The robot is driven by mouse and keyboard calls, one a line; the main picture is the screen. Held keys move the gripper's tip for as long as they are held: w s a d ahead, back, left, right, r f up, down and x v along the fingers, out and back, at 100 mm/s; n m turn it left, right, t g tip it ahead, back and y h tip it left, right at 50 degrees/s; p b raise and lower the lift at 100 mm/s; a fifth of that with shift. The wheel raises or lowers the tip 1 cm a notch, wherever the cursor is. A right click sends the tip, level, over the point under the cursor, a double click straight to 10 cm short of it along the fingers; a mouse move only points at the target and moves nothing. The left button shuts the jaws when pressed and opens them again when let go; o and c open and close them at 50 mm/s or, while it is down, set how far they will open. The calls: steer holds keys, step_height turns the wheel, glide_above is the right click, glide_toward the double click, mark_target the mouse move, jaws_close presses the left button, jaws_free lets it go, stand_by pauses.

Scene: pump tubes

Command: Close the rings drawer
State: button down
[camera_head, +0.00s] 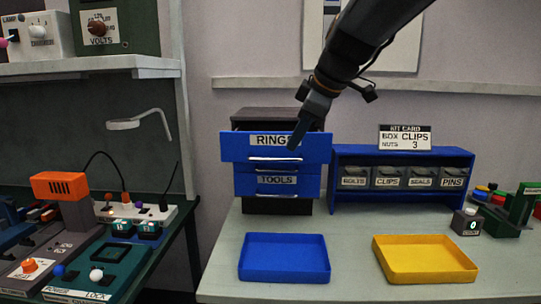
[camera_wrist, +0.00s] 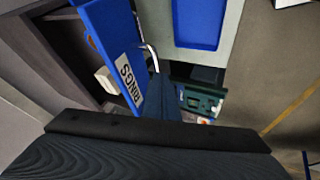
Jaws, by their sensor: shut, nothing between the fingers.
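The rings drawer (camera_head: 235,148) is the blue top drawer of the dark cabinet (camera_head: 278,114). It is pulled out, standing forward of the tools drawer (camera_head: 245,185) below. Its front with the RINGS label and metal handle also shows in the wrist view (camera_wrist: 105,22), with part of its open inside and a pale object in it. My gripper (camera_head: 292,146) is shut and empty. It points down at the right part of the drawer front, overlapping the label's end. In the wrist view its fingers (camera_wrist: 157,75) lie close beside the label and handle; I cannot tell whether they touch.
A blue shelf (camera_head: 400,152) with labelled bins stands right of the cabinet. A blue tray (camera_head: 284,279) and a yellow tray (camera_head: 424,279) lie on the table in front. A side bench at the left holds several devices.

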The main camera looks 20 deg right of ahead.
mark_target(277, 139)
steer(key=w+a+f+n+p, duration=0.1)
steer(key=w+a+f+p, duration=0.1)
steer(key=w+f, duration=0.3)
steer(key=shift+w+f, duration=0.3)
steer(key=shift+w, duration=0.7)
